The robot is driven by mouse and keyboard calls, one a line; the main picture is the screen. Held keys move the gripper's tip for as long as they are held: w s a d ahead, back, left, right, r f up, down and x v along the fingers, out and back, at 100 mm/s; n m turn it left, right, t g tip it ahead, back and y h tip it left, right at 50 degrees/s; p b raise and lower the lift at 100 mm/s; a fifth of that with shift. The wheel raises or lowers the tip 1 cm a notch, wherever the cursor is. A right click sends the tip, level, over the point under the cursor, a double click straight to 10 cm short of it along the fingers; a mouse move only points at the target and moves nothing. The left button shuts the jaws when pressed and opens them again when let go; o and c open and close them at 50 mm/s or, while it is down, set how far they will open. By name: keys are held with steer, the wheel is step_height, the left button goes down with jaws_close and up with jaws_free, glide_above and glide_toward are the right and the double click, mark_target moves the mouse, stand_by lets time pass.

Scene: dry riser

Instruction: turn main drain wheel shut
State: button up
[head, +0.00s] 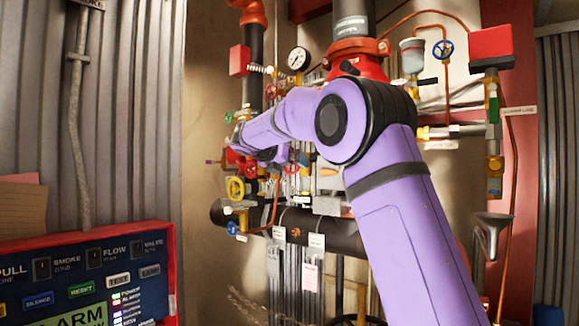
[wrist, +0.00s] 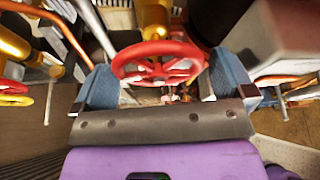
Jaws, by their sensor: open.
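A red handwheel (wrist: 160,62) with spokes fills the middle of the wrist view, at the end of a brass valve body (wrist: 154,20). My gripper (wrist: 166,78) is open, with one blue-grey finger on each side of this wheel. I cannot tell whether either finger touches the rim. No label naming the wheel as the main drain is readable. In the head view, my purple arm reaches into the valve cluster and hides most of my gripper. Red handwheel parts (head: 246,166) show just below the arm's end.
A yellow handwheel (head: 236,188) and a blue handwheel (head: 232,228) sit close below. A dark horizontal pipe (head: 342,234) crosses under the cluster. An alarm panel (head: 90,275) stands at lower left. In the wrist view, copper tubing (wrist: 55,28) and a grey block (wrist: 285,35) flank the gripper closely.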

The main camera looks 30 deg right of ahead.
steer(key=c, duration=0.8)
